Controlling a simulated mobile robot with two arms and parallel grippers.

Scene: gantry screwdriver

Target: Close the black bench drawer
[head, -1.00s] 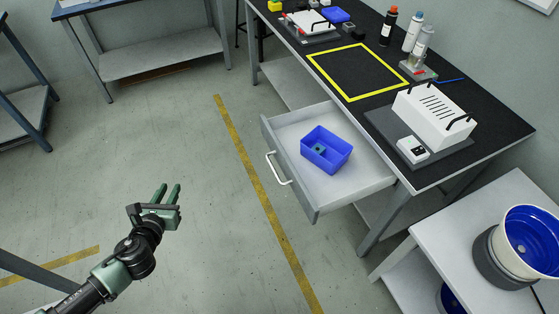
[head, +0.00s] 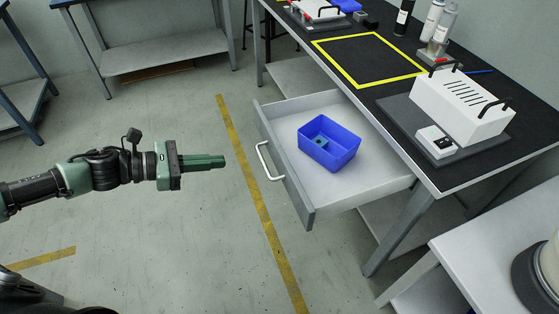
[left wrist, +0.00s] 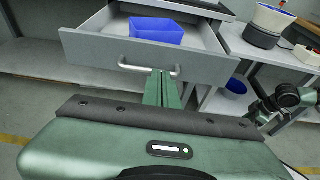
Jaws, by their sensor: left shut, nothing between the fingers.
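The bench drawer (head: 290,188) hangs open below the black-topped bench (head: 455,170); its front is grey with a pale bar handle (head: 267,162). A blue bin (head: 329,143) with a small dark part inside sits in it. My left gripper (head: 224,161) is shut and empty. It points right at the drawer front, a short gap left of the handle in the head view. In the left wrist view the shut fingers (left wrist: 162,88) point at the drawer front (left wrist: 145,60), with their tips near the handle (left wrist: 149,69); contact cannot be told. My right gripper does not show clearly.
A white slotted box (head: 455,108) and several bottles stand on the bench. A low grey table (head: 490,250) stands at the lower right. The floor left of the drawer is open, crossed by a yellow line (head: 245,170).

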